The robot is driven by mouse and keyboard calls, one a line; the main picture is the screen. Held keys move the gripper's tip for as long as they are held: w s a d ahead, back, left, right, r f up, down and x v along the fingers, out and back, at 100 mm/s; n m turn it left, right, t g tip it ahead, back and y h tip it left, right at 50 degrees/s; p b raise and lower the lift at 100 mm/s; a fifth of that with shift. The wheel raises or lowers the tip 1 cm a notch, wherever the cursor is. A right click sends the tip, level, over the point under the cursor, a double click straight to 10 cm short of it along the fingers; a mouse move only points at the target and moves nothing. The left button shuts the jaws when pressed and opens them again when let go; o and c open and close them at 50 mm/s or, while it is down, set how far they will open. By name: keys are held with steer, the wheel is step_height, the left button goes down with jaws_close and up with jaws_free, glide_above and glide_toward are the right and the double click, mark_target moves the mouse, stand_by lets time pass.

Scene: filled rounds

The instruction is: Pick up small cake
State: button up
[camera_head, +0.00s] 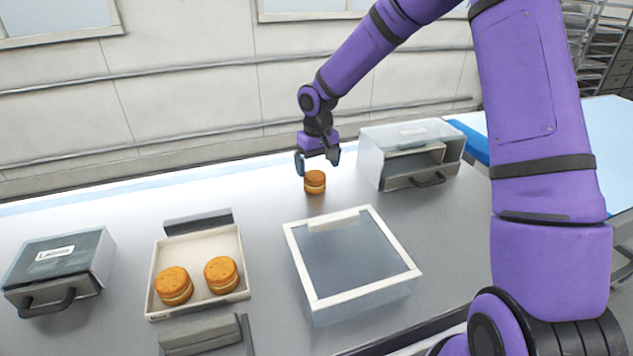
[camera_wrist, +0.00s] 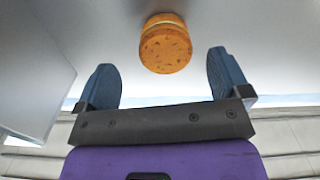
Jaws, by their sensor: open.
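A small round golden-brown cake (camera_head: 315,182) with a pale filling layer stands alone on the grey table, left of the box with a handle. In the wrist view the small cake (camera_wrist: 165,45) lies beyond the fingertips, between the lines of the two fingers and nearer the right one. My gripper (camera_head: 318,160) is open and empty, just above and behind the cake. Its two blue-grey fingers show apart in the wrist view (camera_wrist: 164,75), and nothing is between them. Two similar cakes (camera_head: 174,285) (camera_head: 221,275) sit in a tray (camera_head: 158,312) at the left.
A clear-sided box with a handle (camera_head: 400,150) stands close to the right of the lone cake. A white-rimmed, glass-like container (camera_head: 375,285) stands in front of it. A labelled box (camera_head: 62,265) is at far left. The table between tray and lone cake is clear.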

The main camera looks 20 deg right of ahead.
mark_target(315, 175)
steer(key=shift+w+a+f, duration=0.1)
steer(key=shift+a+f, duration=0.05)
steer(key=shift+f, duration=1.35)
steer(key=shift+w+a+f, duration=0.1)
steer(key=shift+a+f, duration=0.05)
steer(key=shift+f, duration=1.3)
steer(key=c, duration=0.8)
